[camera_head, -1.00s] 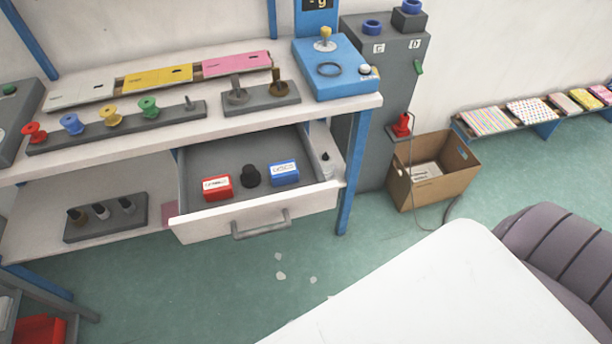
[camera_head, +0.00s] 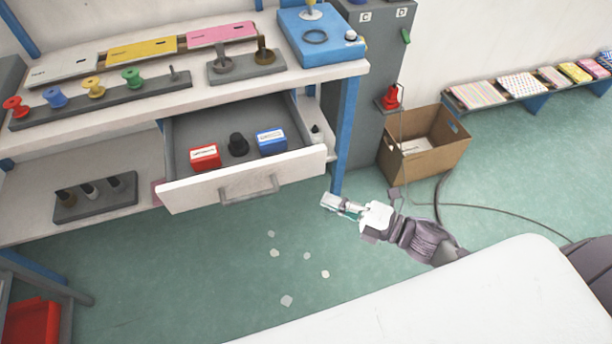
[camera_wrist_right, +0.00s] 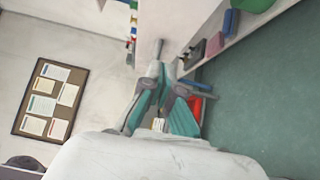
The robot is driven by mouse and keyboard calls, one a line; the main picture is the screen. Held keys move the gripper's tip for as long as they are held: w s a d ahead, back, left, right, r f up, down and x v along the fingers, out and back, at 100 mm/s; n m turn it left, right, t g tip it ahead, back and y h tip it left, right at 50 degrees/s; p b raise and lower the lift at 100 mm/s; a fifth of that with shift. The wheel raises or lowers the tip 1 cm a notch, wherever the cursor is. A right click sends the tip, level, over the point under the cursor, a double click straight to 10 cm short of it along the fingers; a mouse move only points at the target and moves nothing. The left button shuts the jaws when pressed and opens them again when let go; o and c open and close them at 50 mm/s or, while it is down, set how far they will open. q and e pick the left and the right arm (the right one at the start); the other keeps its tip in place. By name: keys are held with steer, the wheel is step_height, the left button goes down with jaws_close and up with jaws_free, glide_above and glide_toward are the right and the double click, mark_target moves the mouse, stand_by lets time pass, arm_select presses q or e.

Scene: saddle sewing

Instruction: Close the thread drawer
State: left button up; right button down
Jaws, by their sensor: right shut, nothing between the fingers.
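The thread drawer (camera_head: 290,172) is pulled out under the workbench, with a white front and a grey bar handle (camera_head: 250,190). Inside it are a red box (camera_head: 205,157), a blue box (camera_head: 271,141) and a dark round object (camera_head: 238,145). My right gripper (camera_head: 330,203) is shut and empty, in front of the drawer's right end and apart from the handle in the head view. Its fingers (camera_wrist_right: 165,100) also show in the right wrist view, with a white panel just beyond them. My left gripper is out of view.
A blue bench leg (camera_head: 345,130) stands close behind my right gripper. A cardboard box (camera_head: 440,155) with a cable beside it is at the right. Thread spools stand on the benchtop (camera_head: 200,88). The green floor (camera_head: 180,280) before the drawer is open, with a few pale scraps.

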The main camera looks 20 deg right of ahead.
mark_target(290, 172)
steer(key=w+a, duration=0.1)
steer(key=w, duration=0.1)
steer(key=w+a, duration=0.1)
steer(key=w, duration=0.2)
steer(key=w+a+p, duration=0.1)
steer(key=w+a, duration=0.1)
steer(key=shift+w, duration=0.6)
steer(key=shift+w, duration=0.15)
